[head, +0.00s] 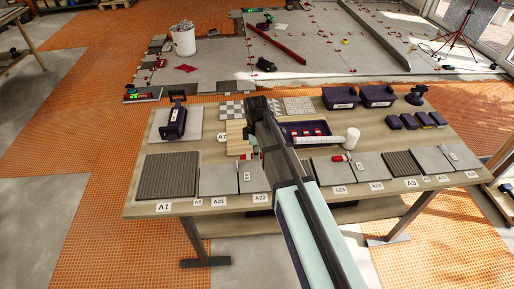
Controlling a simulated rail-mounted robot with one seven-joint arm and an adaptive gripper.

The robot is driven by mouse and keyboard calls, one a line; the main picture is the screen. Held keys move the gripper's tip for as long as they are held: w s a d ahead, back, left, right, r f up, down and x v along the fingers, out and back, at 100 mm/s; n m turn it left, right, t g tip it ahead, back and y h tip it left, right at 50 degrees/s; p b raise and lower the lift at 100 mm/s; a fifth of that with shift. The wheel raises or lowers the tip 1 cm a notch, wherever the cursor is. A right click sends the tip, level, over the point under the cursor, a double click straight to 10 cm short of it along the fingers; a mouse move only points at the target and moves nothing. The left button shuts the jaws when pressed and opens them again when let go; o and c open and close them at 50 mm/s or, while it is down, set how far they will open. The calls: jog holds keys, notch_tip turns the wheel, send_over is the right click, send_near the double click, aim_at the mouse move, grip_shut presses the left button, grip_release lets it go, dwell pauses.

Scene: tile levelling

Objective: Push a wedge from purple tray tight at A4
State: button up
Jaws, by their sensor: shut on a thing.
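The purple tray (334,141) lies on the table behind my arm, with several red wedges (306,131) in it. My gripper (249,157) is low over the table, left of the tray, and mostly hidden by my own arm. It is shut on a small red piece, apparently a wedge (242,157), just above the grey tiles. Whether that piece touches a tile cannot be made out. Grey tiles (217,179) line the table's front edge, with small labels. I cannot make out an A4 label.
The table (150,208) also bears a ribbed dark tile (171,175) at left and a suction lifter (177,118). A white-headed mallet (352,138) lies by the tray. Two purple bins (377,96) and several dark boxes (410,122) stand at the right.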

aim_at(244, 158)
jog(key=shift+w+f+n, duration=0.1)
jog(key=shift+f+n, duration=0.05)
jog(key=shift+n, duration=0.35)
jog(key=shift+f+b, duration=1.95)
jog(key=shift+f, duration=0.8)
jog(key=shift+f, duration=0.1)
jog(key=shift+a+p, duration=0.55)
jog(key=shift+a, duration=1.8)
jog(key=o, duration=0.9)
jog(key=shift+c, duration=0.2)
